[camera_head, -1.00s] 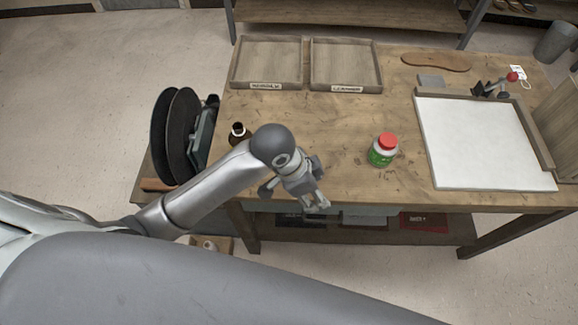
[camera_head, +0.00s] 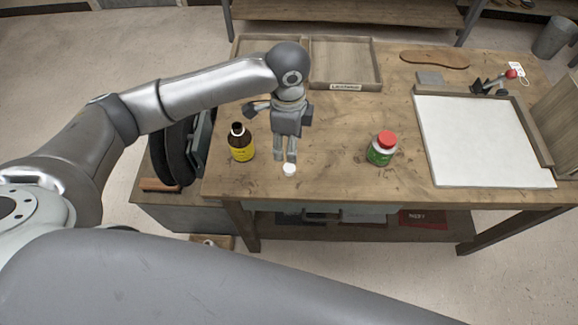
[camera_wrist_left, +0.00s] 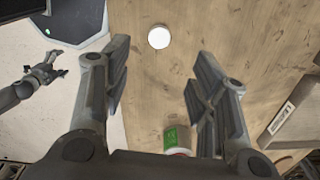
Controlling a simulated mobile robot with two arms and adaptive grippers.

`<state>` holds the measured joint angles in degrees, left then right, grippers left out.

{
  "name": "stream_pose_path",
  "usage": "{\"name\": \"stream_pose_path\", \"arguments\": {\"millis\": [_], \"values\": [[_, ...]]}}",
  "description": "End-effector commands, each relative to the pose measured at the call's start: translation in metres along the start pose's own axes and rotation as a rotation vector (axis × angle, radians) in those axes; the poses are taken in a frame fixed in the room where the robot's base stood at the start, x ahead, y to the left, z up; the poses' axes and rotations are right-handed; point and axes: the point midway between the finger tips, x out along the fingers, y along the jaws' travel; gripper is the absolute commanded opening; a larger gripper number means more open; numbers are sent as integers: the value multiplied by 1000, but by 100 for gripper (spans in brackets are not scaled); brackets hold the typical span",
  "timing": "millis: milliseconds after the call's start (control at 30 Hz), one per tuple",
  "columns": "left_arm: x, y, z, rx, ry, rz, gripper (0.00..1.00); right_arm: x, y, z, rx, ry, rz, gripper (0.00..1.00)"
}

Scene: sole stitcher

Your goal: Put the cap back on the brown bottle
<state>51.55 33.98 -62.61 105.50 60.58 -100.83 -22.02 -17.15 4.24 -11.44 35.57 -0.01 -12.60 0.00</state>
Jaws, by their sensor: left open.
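The brown bottle (camera_head: 241,149) stands upright near the table's left end, with a yellow label and an uncapped neck. A small round white cap (camera_head: 289,169) lies on the wood near the front edge, right of the bottle. My left gripper (camera_head: 286,157) points down just behind the cap in the head view. In the left wrist view the cap (camera_wrist_left: 159,37) shows beyond the open, empty fingers (camera_wrist_left: 158,70), apart from both. My right gripper (camera_wrist_left: 42,73) appears small at the left of the wrist view, over the floor; its jaw state is unclear.
A green bottle with a red lid (camera_head: 382,149) stands to the right. Two wooden trays, one partly hidden by my arm, lie at the back; the right one (camera_head: 345,87) is labelled. A white board (camera_head: 480,140) lies at right. Wood between the cap and green bottle is clear.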

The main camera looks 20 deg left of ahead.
Motion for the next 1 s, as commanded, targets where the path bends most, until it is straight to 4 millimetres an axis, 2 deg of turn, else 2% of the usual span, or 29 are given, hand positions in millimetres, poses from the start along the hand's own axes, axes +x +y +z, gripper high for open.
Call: {"name": "stream_pose_path", "arguments": {"millis": [333,700,1000], "values": [[1,0,0,0,-1,1,53,0,6,1,-3,-2,7,82],[50,0,0,-1,-1,2,53,-5,6,1,-4,-2,7,82],[56,0,0,0,0,-1,53,-5,6,2,-4,-3,7,82]]}}
